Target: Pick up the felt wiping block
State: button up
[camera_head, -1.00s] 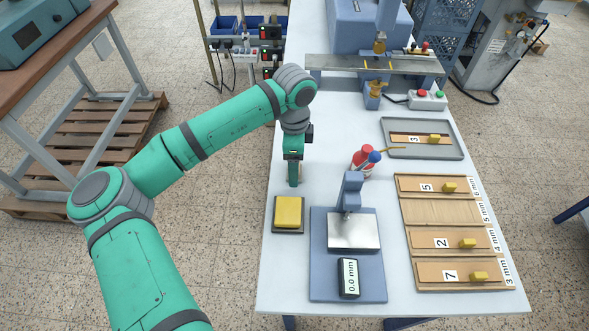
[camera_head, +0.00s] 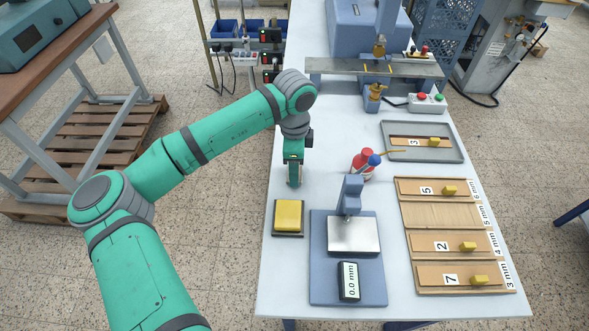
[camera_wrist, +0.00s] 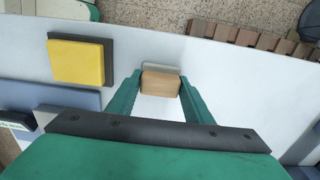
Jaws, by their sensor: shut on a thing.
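The felt wiping block (camera_wrist: 161,84) shows in the wrist view as a small tan, wood-coloured block with a pale grey edge on its far side. My gripper (camera_wrist: 160,80) is shut on it, with one green finger against each side. In the head view my gripper (camera_head: 294,183) is low over the left part of the white table, behind the yellow pad. The block is mostly hidden by the fingers there. I cannot tell whether it touches the table.
A yellow pad on a dark base (camera_head: 289,215) lies in front of my gripper. A thickness gauge (camera_head: 347,280) on a blue-grey plate and a red-capped bottle (camera_head: 362,160) stand to the right. Wooden slots (camera_head: 440,212) and a grey tray (camera_head: 455,153) lie farther right.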

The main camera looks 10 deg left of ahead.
notch_tip(320, 180, up, 2)
jog(key=shift+r, duration=0.25)
jog(key=w+d+r, duration=0.2)
jog(key=d+r, duration=0.8)
jog(key=d, duration=0.4)
jog(key=shift+a, duration=0.1)
jog(key=shift+o, duration=1.3)
jog(key=shift+c, duration=0.8)
